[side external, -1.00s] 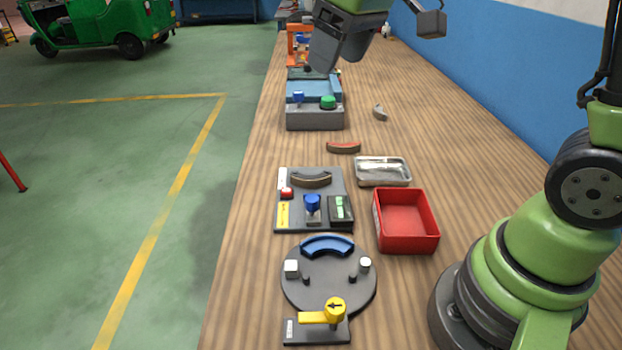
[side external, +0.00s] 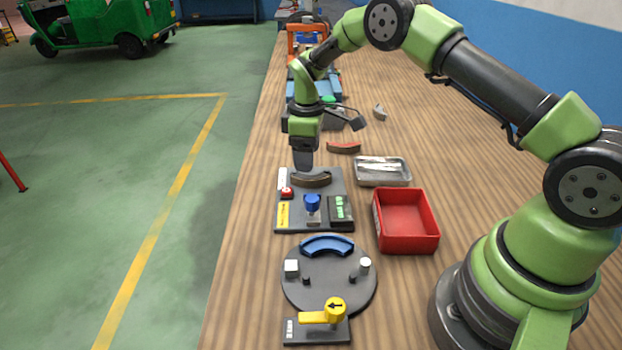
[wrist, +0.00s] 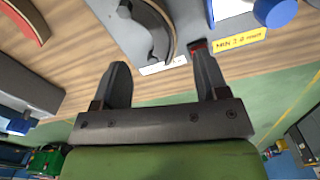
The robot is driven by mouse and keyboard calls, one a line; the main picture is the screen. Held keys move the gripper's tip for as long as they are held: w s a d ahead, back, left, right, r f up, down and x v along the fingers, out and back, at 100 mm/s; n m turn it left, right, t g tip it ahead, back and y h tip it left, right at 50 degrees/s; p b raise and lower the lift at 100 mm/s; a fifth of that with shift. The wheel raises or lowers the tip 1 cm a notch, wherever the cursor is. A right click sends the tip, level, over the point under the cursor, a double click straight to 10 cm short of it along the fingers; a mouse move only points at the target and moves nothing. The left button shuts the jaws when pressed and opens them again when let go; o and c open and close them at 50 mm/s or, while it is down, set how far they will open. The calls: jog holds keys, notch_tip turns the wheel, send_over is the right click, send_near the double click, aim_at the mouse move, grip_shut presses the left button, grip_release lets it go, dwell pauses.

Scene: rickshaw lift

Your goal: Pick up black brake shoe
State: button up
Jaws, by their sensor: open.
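The dark brake shoe (side external: 314,182), a curved piece with a brownish face, lies at the back of the grey fixture board (side external: 318,216). In the wrist view the dark shoe (wrist: 158,28) is at the top, beyond my fingertips. My gripper (side external: 302,166) points down just behind and left of the shoe in the side view. In the wrist view my gripper (wrist: 160,68) has its two fingers apart with nothing between them. The side view does not show the finger gap clearly.
A red-lined shoe (side external: 343,147), a metal tray (side external: 382,183) and a red bin (side external: 405,245) lie nearby. The board carries a blue knob (side external: 312,202) and a red button (side external: 287,193). A blue shoe (side external: 327,245) sits on the round plate (side external: 325,285). A blue-grey fixture (side external: 304,118) stands behind.

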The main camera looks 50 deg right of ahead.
aim_at(308, 175)
notch_tip(308, 175, down, 6)
jog(key=shift+s+r, duration=0.15)
jog(key=c, duration=1.1)
